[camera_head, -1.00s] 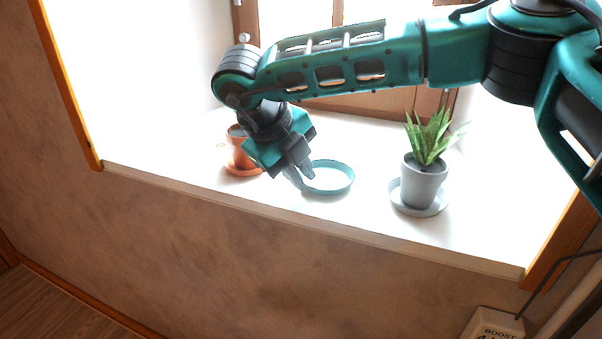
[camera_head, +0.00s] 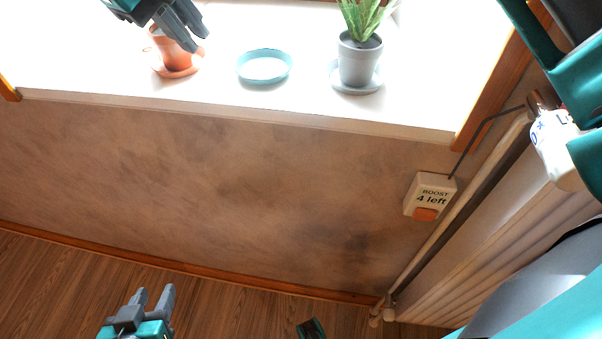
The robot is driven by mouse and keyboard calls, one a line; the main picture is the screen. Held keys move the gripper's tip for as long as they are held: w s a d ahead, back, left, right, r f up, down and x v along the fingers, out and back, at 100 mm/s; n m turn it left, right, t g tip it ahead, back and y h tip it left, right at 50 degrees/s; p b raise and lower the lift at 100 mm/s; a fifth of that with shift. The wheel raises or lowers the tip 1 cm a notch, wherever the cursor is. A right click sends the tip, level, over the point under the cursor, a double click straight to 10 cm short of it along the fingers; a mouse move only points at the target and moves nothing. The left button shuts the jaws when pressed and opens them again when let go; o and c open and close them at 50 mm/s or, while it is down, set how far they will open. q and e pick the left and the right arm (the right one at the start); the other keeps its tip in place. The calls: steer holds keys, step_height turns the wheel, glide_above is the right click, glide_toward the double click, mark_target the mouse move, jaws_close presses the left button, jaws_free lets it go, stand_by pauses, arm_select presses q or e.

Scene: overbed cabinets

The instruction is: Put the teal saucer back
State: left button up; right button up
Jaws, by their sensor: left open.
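The teal saucer (camera_head: 265,81) lies flat and empty on the white windowsill (camera_head: 110,72), between the terracotta pot and the grey pot. My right gripper (camera_head: 196,42) is at the top left, in front of the terracotta pot in the picture and left of the saucer, apart from it. Its two fingers point down and right and hold nothing that I can see; how far they are parted is unclear. My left gripper (camera_head: 154,290) is low at the bottom left, in front of the floor, open and empty, fingers pointing up in the picture.
The terracotta pot (camera_head: 171,52) stands on an orange saucer (camera_head: 177,70). A grey pot (camera_head: 358,62) with a spiky plant stands on a grey saucer (camera_head: 345,84). A box marked "BOOST 4 left" (camera_head: 430,195) hangs on the wall near a radiator (camera_head: 500,235). The sill's front strip is clear.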

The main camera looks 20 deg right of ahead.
steer(key=s+a+f+n+g+y, duration=0.3)
steer(key=s+a+f+g+y, duration=0.55)
steer(key=s+a, duration=0.65)
steer(key=s+a+r+g+y, duration=0.1)
steer(key=s+a+g+y, duration=0.1)
steer(key=s+a+y, duration=0.3)
step_height(320, 180, up, 7)
steer(key=w+a+m+y, duration=0.2)
steer(key=m+y, duration=0.3)
steer(key=y, duration=0.5)
steer(key=w+d+f+m+t+h, duration=0.1)
steer(key=w+d+f+m+t, duration=0.4)
steer(key=m+t, duration=0.75)
steer(key=w+d+f+m+t+h, duration=0.1)
steer(key=w+d+f+m+t, duration=0.1)
steer(key=w+d+m+t, duration=0.8)
steer(key=s+d+f+m+t+h, duration=0.1)
steer(key=s+d+f+m+h, duration=0.1)
steer(key=d+f+m+h, duration=0.45)
steer(key=s+d+f+m+h, duration=0.2)
steer(key=f+m+h, duration=0.25)
steer(key=f, duration=0.45)
steer(key=s+d+f+m+g+h, duration=0.1)
steer(key=s+d+f+m+g, duration=0.1)
steer(key=s+d+f, duration=0.2)
steer(key=s+d+f+m+g+h, duration=0.2)
steer(key=s+d+f, duration=0.2)
steer(key=f, duration=0.4)
steer(key=shift+s+d+f+g, duration=0.3)
steer(key=shift+s, duration=0.45)
